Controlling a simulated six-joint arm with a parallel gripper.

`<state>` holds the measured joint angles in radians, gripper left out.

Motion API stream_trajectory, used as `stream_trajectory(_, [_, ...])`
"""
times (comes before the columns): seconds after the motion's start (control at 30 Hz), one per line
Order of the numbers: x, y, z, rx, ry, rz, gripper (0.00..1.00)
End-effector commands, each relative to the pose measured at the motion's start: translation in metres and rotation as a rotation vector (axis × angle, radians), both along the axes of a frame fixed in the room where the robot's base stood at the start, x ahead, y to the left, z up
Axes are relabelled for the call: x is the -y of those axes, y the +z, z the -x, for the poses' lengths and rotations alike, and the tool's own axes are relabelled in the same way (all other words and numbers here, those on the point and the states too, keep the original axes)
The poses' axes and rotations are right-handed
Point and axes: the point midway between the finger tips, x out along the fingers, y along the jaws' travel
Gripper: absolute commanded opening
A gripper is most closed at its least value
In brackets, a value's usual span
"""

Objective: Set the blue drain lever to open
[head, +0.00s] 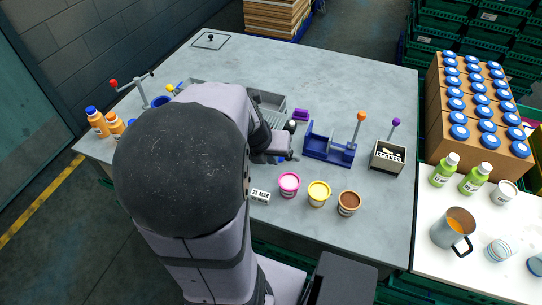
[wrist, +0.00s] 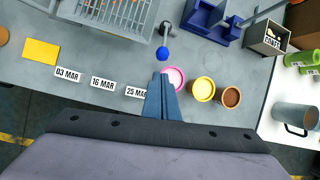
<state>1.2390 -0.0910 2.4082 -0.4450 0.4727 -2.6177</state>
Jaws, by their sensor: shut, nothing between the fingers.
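The blue drain lever shows in the wrist view as a round blue knob (wrist: 162,54) on a short grey arm, beside the corner of a grey slatted basin (wrist: 112,28). In the head view my gripper mostly hides it. My gripper (wrist: 160,76) is shut and empty, its fingertips pointing at the knob, just short of it in the wrist picture. I cannot tell whether they touch. In the head view my gripper (head: 288,157) is over the table near the basin's front right corner. Whether the lever stands at open or closed cannot be read.
Pink (head: 289,184), yellow (head: 318,193) and brown (head: 348,203) tubs stand close by at the front. A blue fixture (head: 329,149) with an orange-knobbed lever and a labelled box (head: 387,157) are to the right. Date tags (wrist: 102,84) lie at the front. The table's back right is clear.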

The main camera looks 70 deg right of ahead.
Motion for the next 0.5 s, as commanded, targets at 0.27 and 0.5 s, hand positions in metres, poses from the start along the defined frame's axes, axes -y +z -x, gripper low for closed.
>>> stream_trajectory(0.27, [0.018, -0.042, 0.003, 0.000, -0.001, -0.003, 0.00])
stream_trajectory(0.5, [0.028, -0.063, 0.004, 0.001, -0.002, -0.002, 0.00])
